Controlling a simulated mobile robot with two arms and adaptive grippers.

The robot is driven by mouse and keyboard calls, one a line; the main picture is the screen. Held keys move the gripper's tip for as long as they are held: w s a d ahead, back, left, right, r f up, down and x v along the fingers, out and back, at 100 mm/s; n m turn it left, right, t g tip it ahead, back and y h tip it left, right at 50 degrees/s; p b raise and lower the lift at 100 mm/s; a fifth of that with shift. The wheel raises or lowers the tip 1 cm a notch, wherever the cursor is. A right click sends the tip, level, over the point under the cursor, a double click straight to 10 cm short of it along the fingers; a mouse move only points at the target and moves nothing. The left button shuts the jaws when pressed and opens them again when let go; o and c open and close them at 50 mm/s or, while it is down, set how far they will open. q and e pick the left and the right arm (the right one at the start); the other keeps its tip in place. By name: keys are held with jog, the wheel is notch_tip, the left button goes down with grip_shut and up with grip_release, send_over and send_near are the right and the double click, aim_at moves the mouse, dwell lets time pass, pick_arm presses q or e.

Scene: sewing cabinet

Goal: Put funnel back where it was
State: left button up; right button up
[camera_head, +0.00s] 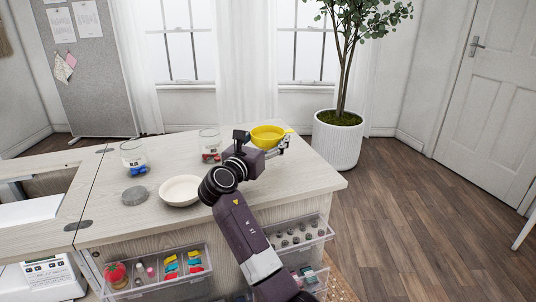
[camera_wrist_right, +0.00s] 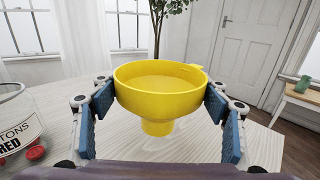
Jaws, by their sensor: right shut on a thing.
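The yellow funnel (camera_head: 267,135) is upright, wide mouth up, over the far right part of the wooden cabinet top (camera_head: 305,176). My right gripper (camera_head: 277,149) is shut on it. In the right wrist view the funnel (camera_wrist_right: 160,92) sits between the two blue-padded fingers of the right gripper (camera_wrist_right: 160,105), one on each side of its bowl. Its spout points down toward the tabletop; I cannot tell whether it touches the wood. My left gripper is not in view.
A jar of red buttons (camera_head: 209,146) stands left of the funnel. A jar of blue buttons (camera_head: 134,158), a grey round lid (camera_head: 135,195) and a white bowl (camera_head: 180,191) are farther left. Open clear drawers (camera_head: 157,286) stick out in front. A potted plant (camera_head: 338,140) stands beyond the cabinet.

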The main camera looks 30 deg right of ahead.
jog(key=shift+f, duration=0.3)
notch_tip(320, 180, down, 4)
jog(key=shift+r+b, duration=0.2)
jog(key=shift+b, duration=0.4)
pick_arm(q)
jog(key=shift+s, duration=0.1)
pick_arm(e)
jog(key=shift+r, duration=0.1)
jog(key=o, duration=1)
